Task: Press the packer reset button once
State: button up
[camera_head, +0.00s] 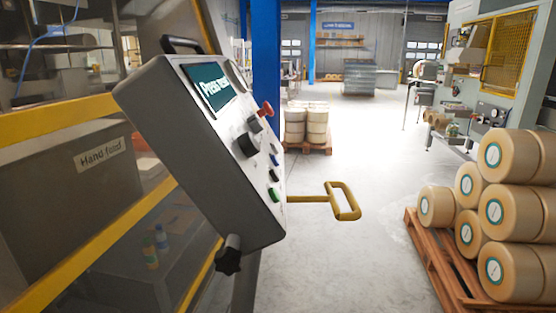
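A grey control box (185,150) stands at the left centre, its light front panel facing right and seen at a steep angle. Its screen (212,85) reads "Press reset". I cannot read any label that names the reset button. My gripper is not in view.
A yellow handle (345,201) sticks out to the right of the box. A wooden pallet (437,262) with stacked tan rolls (510,205) stands at the right. Yellow rails (60,117) and a "Hand feed" bin (75,165) lie left. The floor (350,120) between is clear.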

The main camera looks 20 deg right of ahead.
grip_shut()
dwell(1.3)
